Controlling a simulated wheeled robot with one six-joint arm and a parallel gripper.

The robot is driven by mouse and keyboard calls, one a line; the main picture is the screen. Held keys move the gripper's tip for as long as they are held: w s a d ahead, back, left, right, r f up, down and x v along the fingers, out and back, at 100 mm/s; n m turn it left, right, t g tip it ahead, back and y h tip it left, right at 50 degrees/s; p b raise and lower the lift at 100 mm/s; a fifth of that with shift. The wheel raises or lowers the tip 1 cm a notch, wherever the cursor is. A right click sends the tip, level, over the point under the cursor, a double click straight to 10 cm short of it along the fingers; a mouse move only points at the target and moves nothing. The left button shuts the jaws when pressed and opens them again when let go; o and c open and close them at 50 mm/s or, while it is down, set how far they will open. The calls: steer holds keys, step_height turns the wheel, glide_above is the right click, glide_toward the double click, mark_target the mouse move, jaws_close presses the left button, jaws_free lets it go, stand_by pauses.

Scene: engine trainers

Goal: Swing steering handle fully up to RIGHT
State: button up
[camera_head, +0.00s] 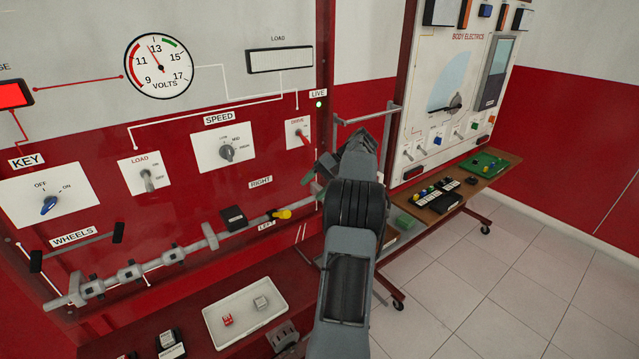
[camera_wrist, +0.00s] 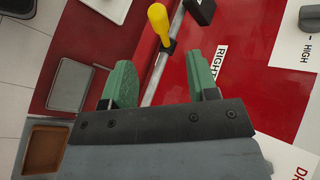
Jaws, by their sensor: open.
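A black block (camera_head: 234,217) sits on the rod close to the handle. A white tray (camera_head: 213,323) with small blocks lies on the red shelf below. A DRIVE switch (camera_head: 300,133) is above. A side table (camera_head: 500,180) stands to the right, with clear tiled floor in front.

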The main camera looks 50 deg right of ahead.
steer(key=shift+v, duration=1.05)
steer(key=w+a+r+n+g+h, duration=0.1)
steer(key=a+n+g+h, duration=0.1)
steer(key=a, duration=0.9)
steer(key=w+a+r+n+g+h, duration=0.1)
steer(key=w+a+r+n+h, duration=0.1)
steer(key=a, duration=1)
steer(key=s+a+f+n+t+h, duration=0.1)
steer(key=s+a+f+n+h, duration=0.1)
steer(key=s+a, duration=0.4)
steer(key=s+a+f+n+t+h, duration=0.1)
steer(key=s+a+f+n+h, duration=0.1)
steer(key=s+a+f+n, duration=0.2)
steer(key=s+a+f, duration=0.1)
steer(key=s+a, duration=0.2)
steer(key=a, duration=0.2)
steer(key=shift+a+n+h, duration=0.2)
steer(key=shift+n+h, duration=0.1)
steer(key=shift+h, duration=0.1)
